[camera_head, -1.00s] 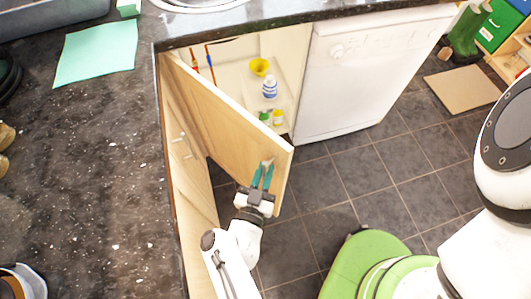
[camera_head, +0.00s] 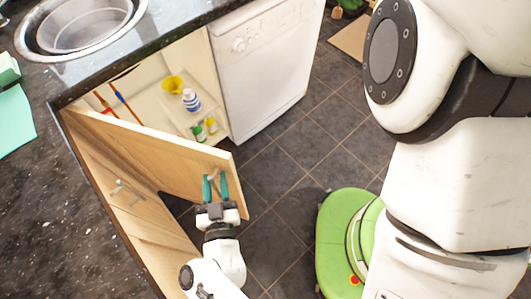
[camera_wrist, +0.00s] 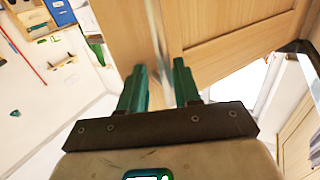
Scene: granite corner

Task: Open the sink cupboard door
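The sink cupboard door (camera_head: 160,155) is a pale wood panel. In the head view it stands partly open, swung out from under the counter, with its hinge side at the left. My gripper (camera_head: 216,188) is at the door's free edge, its teal fingers on either side of the metal door handle (camera_head: 213,174). In the wrist view the handle bar (camera_wrist: 158,35) runs between the two fingers (camera_wrist: 161,85). A gap shows between the fingers, and they look apart rather than closed on the bar.
Inside the cupboard are a yellow cup (camera_head: 172,85), a white-and-blue bottle (camera_head: 191,100) and small bottles (camera_head: 199,132). A white dishwasher (camera_head: 265,70) stands to the right. Another handled wooden front (camera_head: 125,195) is at the left. Dark tiled floor (camera_head: 290,165) lies open beyond the door.

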